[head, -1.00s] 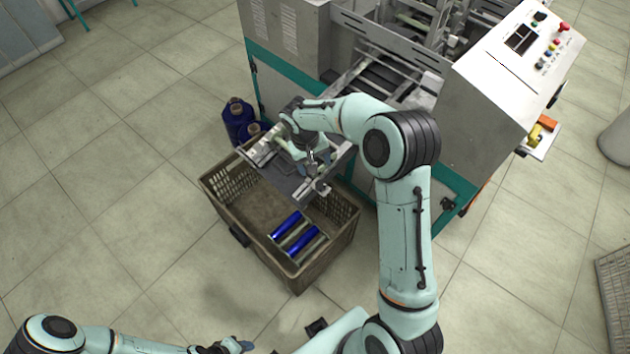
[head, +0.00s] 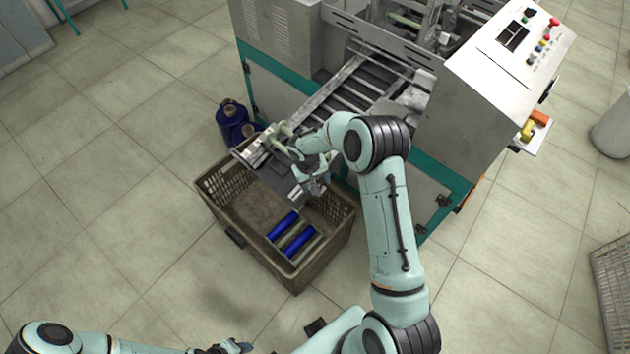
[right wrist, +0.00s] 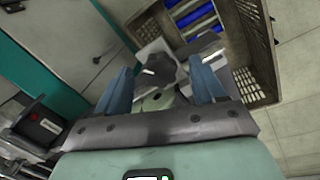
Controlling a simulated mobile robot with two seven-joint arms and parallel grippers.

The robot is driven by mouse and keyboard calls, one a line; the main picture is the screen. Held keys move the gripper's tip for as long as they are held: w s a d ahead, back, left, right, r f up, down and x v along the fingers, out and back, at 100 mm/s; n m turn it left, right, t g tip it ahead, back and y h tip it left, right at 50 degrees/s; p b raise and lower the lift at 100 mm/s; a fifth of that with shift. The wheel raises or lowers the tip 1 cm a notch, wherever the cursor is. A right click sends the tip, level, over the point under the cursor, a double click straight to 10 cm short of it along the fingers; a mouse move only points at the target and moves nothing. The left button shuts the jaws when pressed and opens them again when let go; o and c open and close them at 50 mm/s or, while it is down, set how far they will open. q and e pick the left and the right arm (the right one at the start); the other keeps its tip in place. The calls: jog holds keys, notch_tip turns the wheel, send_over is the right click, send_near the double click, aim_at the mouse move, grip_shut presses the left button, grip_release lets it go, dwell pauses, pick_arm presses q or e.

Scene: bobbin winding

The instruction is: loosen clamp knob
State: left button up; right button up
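In the right wrist view a dark, lobed clamp knob (right wrist: 158,69) sits in front of my right gripper, roughly between the lines of its two blue fingers. The right gripper (right wrist: 162,88) is open, with a wide gap and nothing held. In the head view my right gripper (head: 318,182) is over the outer end of the metal winding shelf (head: 272,178), above the crate. My own arm hides the knob there. My left gripper (head: 236,347) is low at the bottom edge, far from the shelf, and its fingers are too small to read.
A brown crate (head: 222,222) stands below the shelf, with blue bobbins (head: 299,240) inside. Blue thread cones (head: 230,117) stand on the floor beside the machine (head: 405,135). A control panel (head: 520,42) is at upper right. The floor at left is clear.

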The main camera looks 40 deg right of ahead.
jog(key=c, duration=1)
jog(key=m+b, duration=0.2)
jog(key=b, duration=0.1)
jog(key=shift+f+m, duration=0.2)
jog(key=shift+m, duration=0.2)
jog(key=shift+s+r+m+b, duration=0.1)
jog(key=shift+r+m+b, duration=0.05)
jog(key=shift+m+b, duration=0.4)
pick_arm(q)
jog(key=s+f, duration=0.2)
jog(key=f, duration=0.1)
jog(key=s+f, duration=0.1)
jog(key=shift+f, duration=0.4)
pick_arm(e)
jog(key=shift+r, duration=0.1)
jog(key=o, duration=1.1)
jog(key=shift+c, duration=0.2)
pick_arm(q)
jog(key=shift+w+r+p, duration=0.2)
jog(key=shift+r+p, duration=0.1)
jog(key=shift+p, duration=0.05)
pick_arm(e)
notch_tip(320, 180, up, 13)
jog(key=a, duration=0.2)
jog(key=shift+w, duration=0.25)
